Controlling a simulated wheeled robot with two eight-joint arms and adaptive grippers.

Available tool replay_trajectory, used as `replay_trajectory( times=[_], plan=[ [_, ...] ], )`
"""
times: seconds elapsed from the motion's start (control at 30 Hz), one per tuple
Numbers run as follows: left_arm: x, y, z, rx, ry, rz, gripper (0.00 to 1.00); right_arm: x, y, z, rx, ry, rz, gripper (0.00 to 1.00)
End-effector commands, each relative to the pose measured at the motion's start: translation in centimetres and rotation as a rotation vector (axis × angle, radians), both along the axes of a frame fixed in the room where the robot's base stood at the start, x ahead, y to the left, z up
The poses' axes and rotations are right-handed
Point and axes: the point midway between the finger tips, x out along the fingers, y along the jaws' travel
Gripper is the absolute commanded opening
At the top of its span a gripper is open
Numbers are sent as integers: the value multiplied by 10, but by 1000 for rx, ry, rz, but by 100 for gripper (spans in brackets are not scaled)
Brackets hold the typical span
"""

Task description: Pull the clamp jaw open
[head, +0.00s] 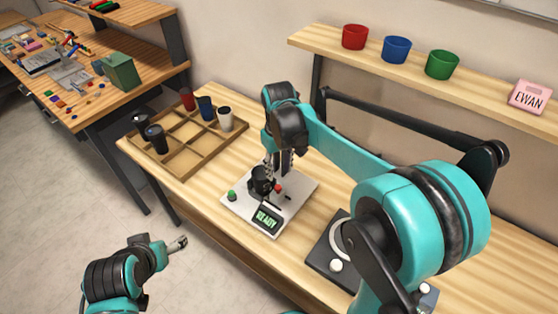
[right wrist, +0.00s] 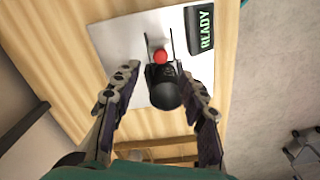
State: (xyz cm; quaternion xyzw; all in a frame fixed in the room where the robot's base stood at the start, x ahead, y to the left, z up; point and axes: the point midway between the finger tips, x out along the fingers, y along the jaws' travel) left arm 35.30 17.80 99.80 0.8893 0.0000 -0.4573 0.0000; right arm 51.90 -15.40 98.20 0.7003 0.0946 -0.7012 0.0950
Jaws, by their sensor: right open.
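The laser marker is a white plate (head: 240,208) on the table, with a green button (head: 232,195) and a dark display reading READY (head: 267,218). A black rounded part (head: 261,181) stands on it beside a red knob (head: 278,188) and thin dark bars. I cannot tell exactly which piece is the clamp jaw. My right gripper (head: 277,168) points down over this part. In the right wrist view its open fingers (right wrist: 160,72) lie on either side of the black part (right wrist: 163,88), with the red knob (right wrist: 160,56) just beyond. My left gripper (head: 178,243) is off the table, lower left.
A wooden compartment tray (head: 187,160) with several dark, red, blue and white cups stands left of the marker. A black device with a pale ring (head: 340,240) stands to the right, partly behind my right arm. A shelf (head: 330,42) at the back holds red, blue and green cups.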

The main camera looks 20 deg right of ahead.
Motion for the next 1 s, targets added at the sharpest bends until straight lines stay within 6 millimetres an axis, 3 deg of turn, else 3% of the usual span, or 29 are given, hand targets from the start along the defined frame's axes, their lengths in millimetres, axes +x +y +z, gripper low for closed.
replay_trajectory(
  times=[0.1, 0.3, 0.83, 1.0],
  plan=[
    [0, 0, 0, 0, 0, 0, 76, 0, 0, 20, 0, 0, 0, 43],
    [0, 0, 0, 0, 0, 0, 76, 0, 0, 36, 0, 1, 0, 43],
    [0, 0, 0, 0, 0, 0, 76, -1, -1, 37, 0, -2, -1, 43],
    [0, 0, 0, 0, 0, 0, 76, -21, -4, 44, 3, -60, -26, 43]
  ],
)
